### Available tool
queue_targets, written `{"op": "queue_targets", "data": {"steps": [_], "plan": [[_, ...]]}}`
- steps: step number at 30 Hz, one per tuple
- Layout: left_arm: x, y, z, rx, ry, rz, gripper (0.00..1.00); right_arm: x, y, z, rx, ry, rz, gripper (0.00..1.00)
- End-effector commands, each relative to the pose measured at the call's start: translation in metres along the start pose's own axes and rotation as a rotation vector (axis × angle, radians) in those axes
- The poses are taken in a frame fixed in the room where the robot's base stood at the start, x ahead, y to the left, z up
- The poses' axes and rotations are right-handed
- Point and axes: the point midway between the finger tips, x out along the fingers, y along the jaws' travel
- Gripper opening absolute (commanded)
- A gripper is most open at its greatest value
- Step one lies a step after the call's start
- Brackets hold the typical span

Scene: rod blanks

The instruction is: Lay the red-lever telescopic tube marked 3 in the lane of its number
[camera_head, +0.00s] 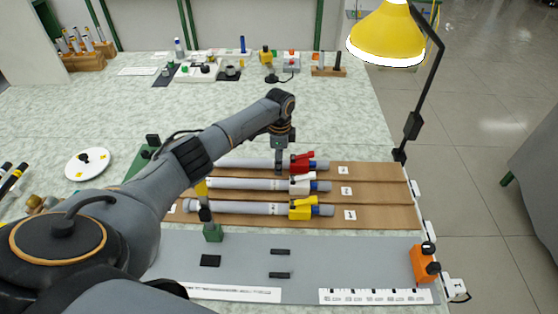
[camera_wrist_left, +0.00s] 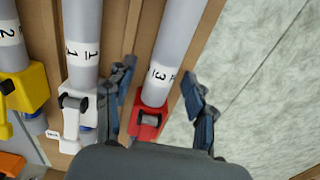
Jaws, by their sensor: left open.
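The red-lever tube (camera_head: 245,163) lies along the back of the brown laned board (camera_head: 385,192), its red clamp at the right end. In the left wrist view the red-lever tube (camera_wrist_left: 177,45) carries a 3. My left gripper (camera_head: 279,168) is over it; in the wrist view the left gripper (camera_wrist_left: 158,75) is open, with a finger on each side of the tube, and contact cannot be told. A white-lever tube (camera_wrist_left: 82,25) marked 1 and a yellow-lever tube (camera_wrist_left: 12,55) marked 2 lie beside it. Lane cards (camera_head: 344,170) are too small to read. The right gripper is not in view.
A grey mat (camera_head: 340,265) with small black pieces and an orange device (camera_head: 424,264) lies in front. A yellow lamp (camera_head: 386,35) hangs at the back right.

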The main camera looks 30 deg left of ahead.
Motion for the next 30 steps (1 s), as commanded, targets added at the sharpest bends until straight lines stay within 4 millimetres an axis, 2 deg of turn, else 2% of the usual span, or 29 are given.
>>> {"op": "queue_targets", "data": {"steps": [5,12,18,23,30], "plan": [[-0.024,-0.001,0.000,0.001,0.002,-0.004,0.55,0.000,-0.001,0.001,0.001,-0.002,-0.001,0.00],[-0.076,-0.001,0.000,0.001,0.003,-0.005,0.55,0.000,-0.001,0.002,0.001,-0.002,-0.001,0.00],[-0.107,-0.001,0.000,-0.001,0.002,-0.003,0.55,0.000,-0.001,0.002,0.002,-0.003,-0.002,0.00],[-0.118,-0.001,0.000,0.000,0.001,-0.003,0.55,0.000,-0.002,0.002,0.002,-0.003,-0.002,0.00],[-0.119,-0.001,0.000,0.000,0.001,-0.002,0.55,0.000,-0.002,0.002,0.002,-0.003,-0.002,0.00]]}}
